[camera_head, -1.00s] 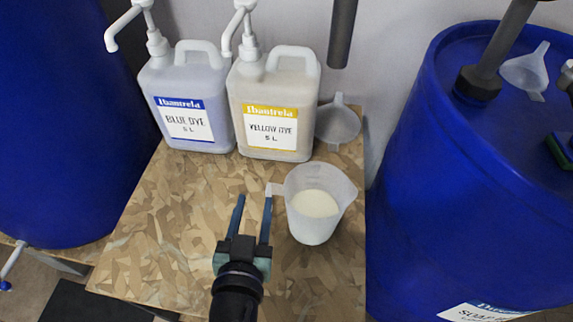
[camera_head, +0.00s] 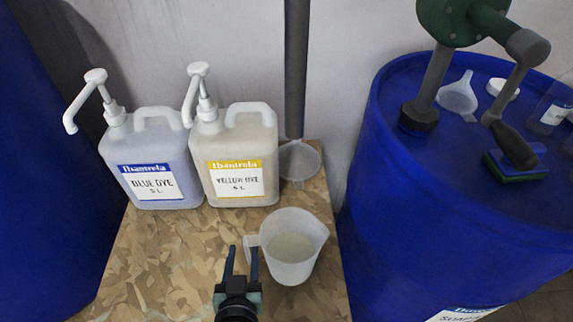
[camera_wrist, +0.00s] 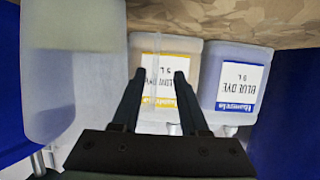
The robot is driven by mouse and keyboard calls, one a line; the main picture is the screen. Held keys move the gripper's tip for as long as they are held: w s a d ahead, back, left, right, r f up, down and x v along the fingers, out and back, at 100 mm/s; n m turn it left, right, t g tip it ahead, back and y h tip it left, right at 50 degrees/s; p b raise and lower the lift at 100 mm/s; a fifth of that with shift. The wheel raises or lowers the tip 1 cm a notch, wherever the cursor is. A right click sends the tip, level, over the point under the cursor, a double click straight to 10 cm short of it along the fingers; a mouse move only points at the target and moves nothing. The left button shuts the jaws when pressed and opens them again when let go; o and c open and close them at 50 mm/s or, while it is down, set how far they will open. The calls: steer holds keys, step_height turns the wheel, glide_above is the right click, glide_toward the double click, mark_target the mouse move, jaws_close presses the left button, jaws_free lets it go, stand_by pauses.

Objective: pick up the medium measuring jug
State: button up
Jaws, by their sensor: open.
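The measuring jug (camera_head: 306,258) is translucent white, with pale contents, and stands upright on the patterned board. Its handle (camera_head: 250,241) points left. My gripper (camera_head: 242,250) is open, its two dark fingers at the jug's left, with the right fingertip close by the handle. I cannot tell whether they touch. In the wrist view the jug (camera_wrist: 65,75) fills the left side, beside my open gripper (camera_wrist: 157,75). A thin pale strip (camera_wrist: 156,72) shows between the fingers there; it may be the handle.
The blue dye bottle (camera_head: 150,160) and yellow dye bottle (camera_head: 236,150) stand behind, with white pumps. A funnel (camera_head: 299,162) lies at the board's back right. A big blue drum (camera_head: 400,210) borders the right; another (camera_head: 40,180) the left. The board (camera_head: 165,265) is clear left of my gripper.

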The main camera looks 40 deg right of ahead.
steer(key=x, duration=0.4)
steer(key=shift+w+d, duration=0.15)
steer(key=shift+d, duration=0.4)
jaws_close()
stand_by(0.3)
stand_by(0.5)
steer(key=shift+r, duration=0.1)
